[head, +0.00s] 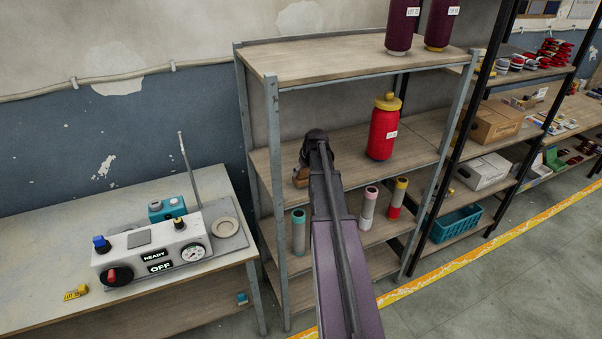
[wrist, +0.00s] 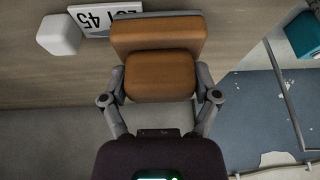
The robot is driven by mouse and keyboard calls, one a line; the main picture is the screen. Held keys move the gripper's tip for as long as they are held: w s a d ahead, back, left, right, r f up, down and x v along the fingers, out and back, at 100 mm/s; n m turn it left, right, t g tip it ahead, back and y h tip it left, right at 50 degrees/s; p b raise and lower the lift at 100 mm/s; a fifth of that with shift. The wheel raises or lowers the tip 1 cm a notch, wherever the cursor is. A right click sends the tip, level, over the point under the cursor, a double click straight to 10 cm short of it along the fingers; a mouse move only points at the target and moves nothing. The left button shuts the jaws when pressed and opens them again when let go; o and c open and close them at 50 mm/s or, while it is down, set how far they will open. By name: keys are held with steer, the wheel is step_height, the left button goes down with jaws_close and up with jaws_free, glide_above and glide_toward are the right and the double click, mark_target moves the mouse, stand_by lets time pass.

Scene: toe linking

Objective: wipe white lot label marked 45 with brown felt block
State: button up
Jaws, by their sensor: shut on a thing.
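The brown felt block (wrist: 160,78) is held between the two fingers of my gripper (wrist: 160,88) in the wrist view. In the head view, a small part of the block (head: 301,178) shows left of my arm, which hides most of my gripper there. The white lot label (wrist: 100,18), with 45 readable, lies past the block at the top of the wrist view, on a wooden shelf surface. The block's far left corner overlaps the label's edge in the picture. I cannot tell whether they touch. The label is hidden in the head view.
A white rounded block (wrist: 60,35) sits beside the label. On the shelf rack, a red bottle (head: 383,127) stands right of my arm, and dark bottles (head: 401,25) stand above. Capped tubes (head: 369,207) stand on the lower shelf. A metal post (head: 275,200) rises left of my arm.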

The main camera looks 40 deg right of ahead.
steer(key=shift+s+d+f, duration=0.1)
steer(key=shift+s+d, duration=0.1)
steer(key=shift+d, duration=0.5)
steer(key=shift+s+d, duration=0.15)
steer(key=shift+d, duration=0.55)
steer(key=shift+w+a, duration=0.25)
steer(key=shift+a, duration=0.75)
steer(key=shift+w+a, duration=0.25)
steer(key=shift+a, duration=0.75)
steer(key=shift+d, duration=0.1)
steer(key=shift+s+d, duration=0.25)
steer(key=shift+d, duration=0.7)
steer(key=shift+s+d, duration=0.2)
steer(key=shift+d, duration=0.75)
steer(key=shift+a, duration=0.2)
steer(key=shift+w+a, duration=0.25)
steer(key=shift+a, duration=0.65)
steer(key=shift+w+a, duration=0.2)
steer(key=shift+a, duration=0.7)
step_height(320, 180, up, 6)
steer(key=p, duration=0.6)
steer(key=shift+d, duration=0.15)
